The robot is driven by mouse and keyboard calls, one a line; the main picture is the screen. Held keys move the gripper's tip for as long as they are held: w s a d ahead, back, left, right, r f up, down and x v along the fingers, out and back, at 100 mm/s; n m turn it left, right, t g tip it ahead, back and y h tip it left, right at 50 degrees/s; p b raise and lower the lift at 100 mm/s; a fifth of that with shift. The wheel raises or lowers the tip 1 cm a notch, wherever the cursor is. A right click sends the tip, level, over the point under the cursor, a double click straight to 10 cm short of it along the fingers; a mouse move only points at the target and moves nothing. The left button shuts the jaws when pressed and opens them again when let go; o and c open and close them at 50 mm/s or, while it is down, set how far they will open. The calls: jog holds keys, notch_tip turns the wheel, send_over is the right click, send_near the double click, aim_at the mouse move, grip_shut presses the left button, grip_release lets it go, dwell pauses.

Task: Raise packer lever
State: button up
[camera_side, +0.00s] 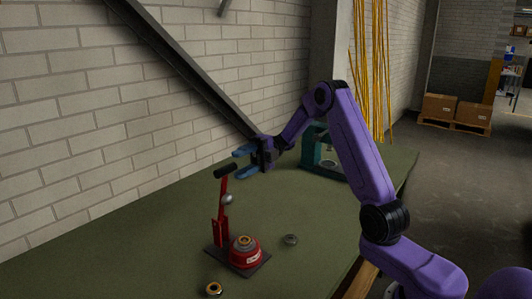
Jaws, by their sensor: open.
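The packer lever (223,185) is a red arm with a black grip at its top, rising from a red bracket on a dark base plate. It stands near upright, leaning slightly right at the top, with a silver ball partway up. The red round packer body (244,252) sits beside it on the same plate. My gripper (240,163) has blue fingers, is open and points left. It is close to the black grip, at about its height or just above; I cannot tell whether they touch. Nothing shows between the fingers.
The green table (130,262) is mostly bare. A small grey ring part (290,239) lies right of the packer, and a brass-coloured ring part (214,289) lies in front. A teal press-like device (311,148) stands behind my arm. A brick wall borders the table's left.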

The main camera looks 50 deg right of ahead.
jog(key=d, duration=1)
jog(key=shift+s+d+g, duration=0.3)
jog(key=shift+d, duration=0.1)
jog(key=shift+d, duration=0.1)
jog(key=s+a+f+n+g+h, duration=0.25)
jog(key=s+a+n+h, duration=0.35)
jog(key=s+a+n, duration=0.3)
jog(key=s+a+f+n+g+h, duration=0.1)
jog(key=s+a+n+g+h, duration=0.5)
jog(key=a+n, duration=0.5)
jog(key=s+f+n+t+h, duration=0.2)
jog(key=s+n+t, duration=0.2)
jog(key=s+n, duration=0.4)
jog(key=s+d+f+n+t+h, duration=0.1)
jog(key=s+n+t, duration=0.4)
jog(key=n, duration=1.6)
jog(key=s+f+h, duration=0.1)
jog(key=s+h, duration=0.1)
jog(key=s, duration=0.1)
jog(key=shift+s+d+f+n+h, duration=0.25)
jog(key=shift+s+f+n+h, duration=0.05)
jog(key=shift+s+f, duration=0.1)
